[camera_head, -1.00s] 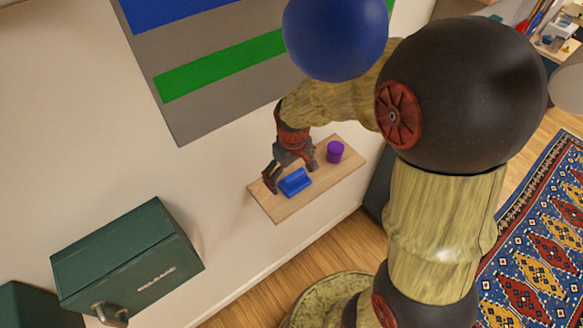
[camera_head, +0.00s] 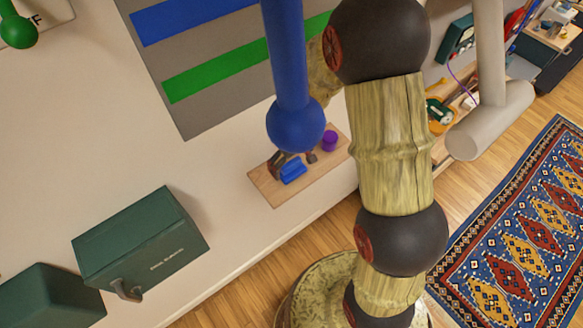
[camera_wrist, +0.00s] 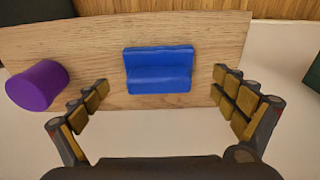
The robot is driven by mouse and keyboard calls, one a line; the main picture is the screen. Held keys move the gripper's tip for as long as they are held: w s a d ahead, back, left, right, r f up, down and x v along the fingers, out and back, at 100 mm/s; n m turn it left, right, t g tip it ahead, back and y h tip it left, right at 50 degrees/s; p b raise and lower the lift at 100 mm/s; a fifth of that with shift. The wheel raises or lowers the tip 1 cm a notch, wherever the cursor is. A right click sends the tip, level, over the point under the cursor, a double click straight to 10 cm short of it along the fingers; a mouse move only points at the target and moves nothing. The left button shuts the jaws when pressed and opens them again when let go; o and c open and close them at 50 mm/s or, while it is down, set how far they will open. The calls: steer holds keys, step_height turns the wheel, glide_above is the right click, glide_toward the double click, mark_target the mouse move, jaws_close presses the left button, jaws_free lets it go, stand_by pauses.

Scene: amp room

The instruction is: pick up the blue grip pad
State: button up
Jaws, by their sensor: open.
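In the wrist view the pad (camera_wrist: 158,70) is a blue block with a raised back part, flat on the board (camera_wrist: 100,40). My gripper (camera_wrist: 162,97) is open, with one finger to the left and one to the right of the pad. Both fingers are apart from it, with a wider gap on the right. In the head view my gripper (camera_head: 294,159) is mostly hidden behind a blue ball; only the finger ends show by the pad.
A purple cylinder (camera_head: 329,140) stands on the board; in the wrist view it (camera_wrist: 37,85) is just left of the left finger. The blue ball (camera_head: 295,124) hangs on a blue pole in front of the head camera. A green cabinet (camera_head: 140,240) is at lower left.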

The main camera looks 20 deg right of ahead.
steer(key=shift+w+f, duration=0.2)
steer(key=shift+f, duration=1.1)
steer(key=shift+c, duration=1.3)
steer(key=c, duration=1)
